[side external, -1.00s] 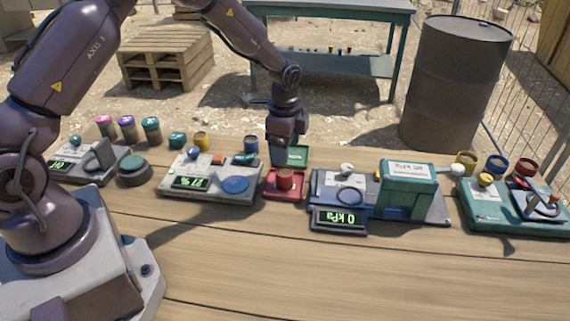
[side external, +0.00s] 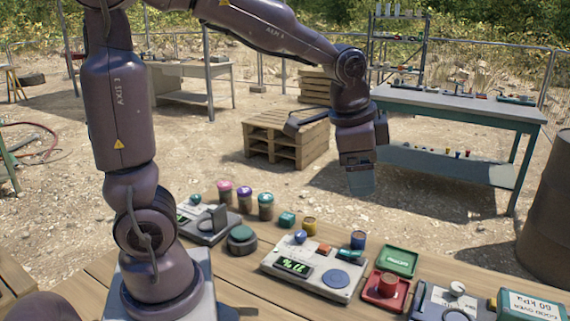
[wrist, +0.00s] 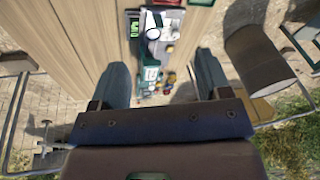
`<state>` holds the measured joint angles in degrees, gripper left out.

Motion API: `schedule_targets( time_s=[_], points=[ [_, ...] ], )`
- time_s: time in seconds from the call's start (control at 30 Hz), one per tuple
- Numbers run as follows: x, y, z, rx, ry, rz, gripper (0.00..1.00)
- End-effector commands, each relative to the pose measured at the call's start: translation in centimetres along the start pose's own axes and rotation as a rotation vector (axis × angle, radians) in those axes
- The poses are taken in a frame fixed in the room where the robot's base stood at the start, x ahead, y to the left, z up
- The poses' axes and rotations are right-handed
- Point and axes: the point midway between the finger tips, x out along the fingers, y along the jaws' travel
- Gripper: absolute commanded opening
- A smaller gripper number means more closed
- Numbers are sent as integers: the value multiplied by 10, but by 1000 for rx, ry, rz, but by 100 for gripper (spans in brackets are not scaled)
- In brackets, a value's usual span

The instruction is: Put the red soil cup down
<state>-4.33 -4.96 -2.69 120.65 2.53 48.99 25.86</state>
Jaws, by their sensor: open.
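The red soil cup (side external: 388,283) stands upright on a red square tray (side external: 374,301) near the front right of the bench in the side view. My gripper (side external: 360,190) hangs in the air well above the bench, up and left of the cup, and is clear of it. The wrist view shows my gripper (wrist: 162,78) with its two fingers spread wide and nothing held between them. I cannot make out the red cup in the wrist view.
A green tray (side external: 400,260) lies behind the red one. A scale (side external: 316,276) with a lit display and blue disc is to the left. A blue device with a green box (side external: 530,305) is to the right. Several small jars (side external: 265,205) line the bench's back.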

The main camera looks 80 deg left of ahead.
Motion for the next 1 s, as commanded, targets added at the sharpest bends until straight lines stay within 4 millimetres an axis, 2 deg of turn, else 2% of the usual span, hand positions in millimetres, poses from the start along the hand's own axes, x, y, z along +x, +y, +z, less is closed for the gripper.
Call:
schedule_targets(
  time_s=[0.03,0.2,0.4,0.57,1.0],
  points=[
    [-18,9,13,-55,36,-15,70],
    [-52,36,58,-254,133,-28,70],
    [-63,58,93,-413,211,-14,70],
    [-64,64,102,-456,231,-6,70],
    [-64,64,102,-458,231,-7,70]
  ],
)
